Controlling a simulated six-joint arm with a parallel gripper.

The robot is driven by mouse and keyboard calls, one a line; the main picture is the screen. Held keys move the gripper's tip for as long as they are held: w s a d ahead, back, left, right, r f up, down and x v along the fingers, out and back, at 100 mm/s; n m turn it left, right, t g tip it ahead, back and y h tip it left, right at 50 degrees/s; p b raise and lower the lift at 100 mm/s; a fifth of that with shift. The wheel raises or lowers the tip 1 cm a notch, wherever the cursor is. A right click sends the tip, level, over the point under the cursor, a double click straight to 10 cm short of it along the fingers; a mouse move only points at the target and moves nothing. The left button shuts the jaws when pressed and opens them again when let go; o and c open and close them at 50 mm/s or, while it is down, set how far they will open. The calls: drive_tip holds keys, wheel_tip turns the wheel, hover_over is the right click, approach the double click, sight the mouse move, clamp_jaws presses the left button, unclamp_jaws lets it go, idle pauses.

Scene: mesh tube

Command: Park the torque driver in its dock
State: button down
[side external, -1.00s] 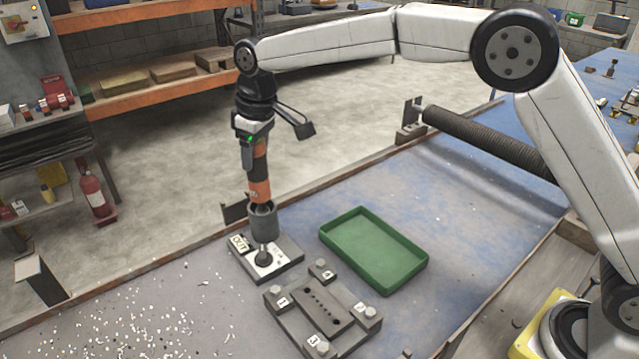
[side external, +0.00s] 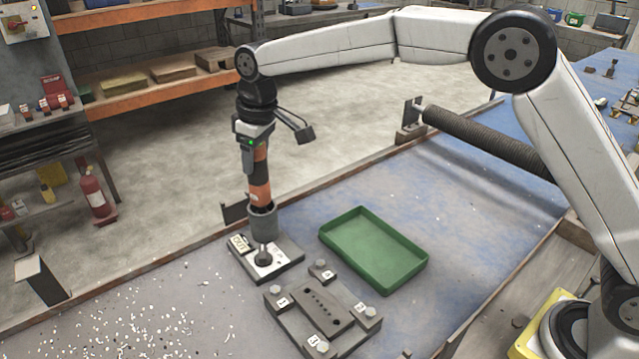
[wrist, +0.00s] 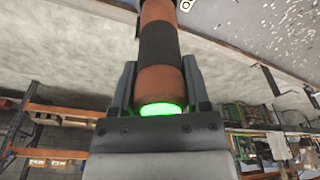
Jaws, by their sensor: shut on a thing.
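The torque driver (side external: 260,180), striped orange and black, hangs upright in my gripper (side external: 255,148). The wrist view shows the driver (wrist: 159,45) between both fingers of my gripper (wrist: 160,88), with a green glowing ring at its near end. The dock is a grey cup (side external: 263,224) above a dark base plate (side external: 285,262) with a white label. The driver's lower end is at the cup's mouth, and its tip is hidden inside the cup. I cannot tell whether it is fully seated.
A green tray (side external: 375,250) lies right of the dock. A grey block (side external: 322,308) with a row of holes and numbered corner posts is in front. White bits (side external: 150,320) litter the bench at the left. A dark ribbed roller (side external: 485,142) is behind the tray.

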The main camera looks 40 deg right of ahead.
sight(258, 171)
drive_tip(key=shift+f, duration=1.55)
idle(2.5)
drive_tip(key=shift+c, duration=0.5)
unclamp_jaws()
drive_tip(key=shift+o, duration=0.5)
drive_tip(key=shift+f, duration=0.15)
drive_tip(key=shift+s+d+r, duration=0.1)
drive_tip(key=shift+s+r, duration=0.05)
drive_tip(key=shift+r, duration=1.2)
drive_tip(key=shift+s+d+r, duration=0.1)
drive_tip(key=shift+s+r, duration=0.1)
drive_tip(key=shift+r, duration=1.1)
drive_tip(key=shift+s+d+r, duration=0.1)
drive_tip(key=shift+s+r, duration=0.05)
drive_tip(key=shift+r, duration=1.2)
drive_tip(key=s+d+f+m, duration=0.2)
drive_tip(key=s+d+f, duration=0.3)
drive_tip(key=s, duration=0.3)
drive_tip(key=s+d+f+m, duration=0.2)
drive_tip(key=s+d+f, duration=0.3)
drive_tip(key=s+d, duration=0.2)
drive_tip(key=s+d+f+m+t, duration=0.1)
drive_tip(key=s+d+f, duration=0.4)
drive_tip(key=s, duration=0.6)
drive_tip(key=shift+d+f+m+h, duration=0.15)
drive_tip(key=shift+d+m+h, duration=0.3)
drive_tip(key=shift+d, duration=0.65)
